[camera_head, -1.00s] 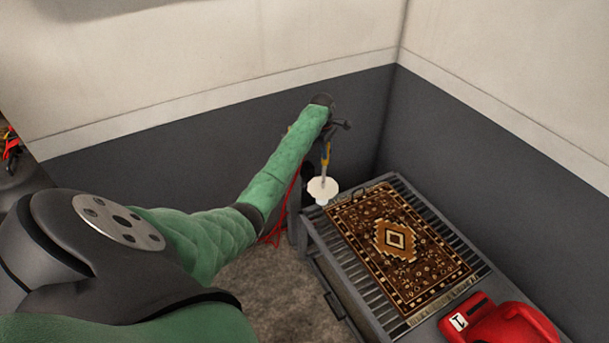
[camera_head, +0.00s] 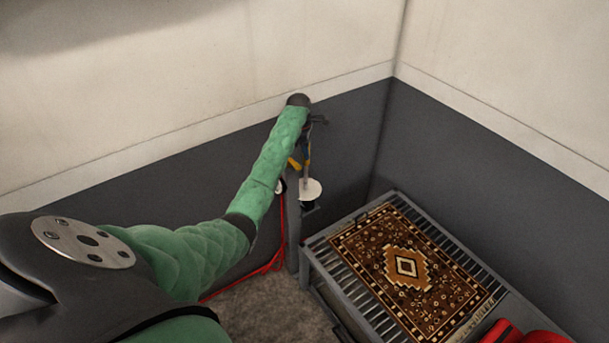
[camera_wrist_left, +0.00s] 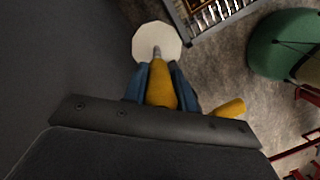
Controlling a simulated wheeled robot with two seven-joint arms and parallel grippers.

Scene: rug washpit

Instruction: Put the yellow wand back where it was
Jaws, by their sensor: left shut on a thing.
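The yellow wand (camera_head: 307,166) hangs roughly upright from my left gripper (camera_head: 310,142), with a pale disc (camera_head: 312,188) at its lower end. In the left wrist view, the yellow handle (camera_wrist_left: 161,86) sits between the blue finger pads of my left gripper (camera_wrist_left: 160,80), which is shut on it. The disc (camera_wrist_left: 157,42) shows beyond the fingertips. A dark piece (camera_head: 308,206) shows just below the disc; I cannot tell whether they touch. A second yellow piece (camera_wrist_left: 230,107) shows beside the gripper; what it belongs to is unclear. My right gripper is not in view.
A grey post (camera_head: 292,232) with a red hose (camera_head: 270,266) stands beside the wand, against the dark lower wall. A patterned rug (camera_head: 405,265) lies on a slatted grey rack (camera_head: 331,260) to the right. A red object (camera_head: 503,333) is at the lower right edge.

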